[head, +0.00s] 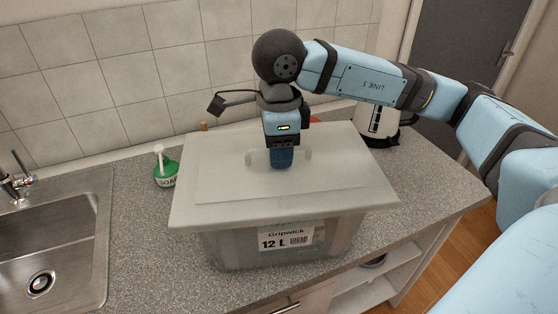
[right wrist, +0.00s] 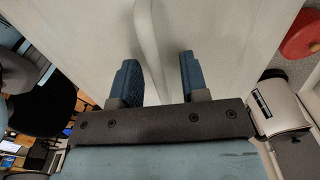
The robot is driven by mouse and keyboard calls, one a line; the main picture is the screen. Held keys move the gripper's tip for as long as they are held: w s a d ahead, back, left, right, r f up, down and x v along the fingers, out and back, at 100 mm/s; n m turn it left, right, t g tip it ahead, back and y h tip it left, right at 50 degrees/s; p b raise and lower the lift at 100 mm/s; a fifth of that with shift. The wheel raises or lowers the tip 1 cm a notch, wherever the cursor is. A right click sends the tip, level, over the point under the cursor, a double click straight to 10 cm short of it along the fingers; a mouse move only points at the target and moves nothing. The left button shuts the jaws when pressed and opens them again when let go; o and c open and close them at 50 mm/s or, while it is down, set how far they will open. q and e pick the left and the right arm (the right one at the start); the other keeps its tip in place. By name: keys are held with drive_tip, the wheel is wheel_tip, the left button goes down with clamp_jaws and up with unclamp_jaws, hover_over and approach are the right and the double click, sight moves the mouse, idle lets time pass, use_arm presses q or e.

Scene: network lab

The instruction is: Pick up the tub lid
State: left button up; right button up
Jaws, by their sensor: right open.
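The tub lid (head: 230,198) is a pale, translucent rectangular sheet with a raised handle (head: 307,155) across its middle. It lies on the clear 12 L tub (head: 230,248) on the counter and overhangs the tub's walls. My right gripper (head: 282,158) points down over the middle of the lid, at the handle. In the right wrist view its two blue fingers (right wrist: 158,75) are apart, with the handle ridge (right wrist: 150,40) of the lid running between them. I cannot tell whether a finger touches the handle. My left gripper is not in view.
A green soap bottle (head: 165,172) stands left of the tub, near the sink (head: 50,250). A white kettle-like appliance (head: 380,122) stands behind the lid at right. A red round thing (right wrist: 302,35) lies behind the lid. The tiled wall (head: 100,90) bounds the counter at the back.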

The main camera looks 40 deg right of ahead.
drive_tip(key=shift+f, duration=0.1)
drive_tip(key=shift+c, duration=0.2)
clamp_jaws()
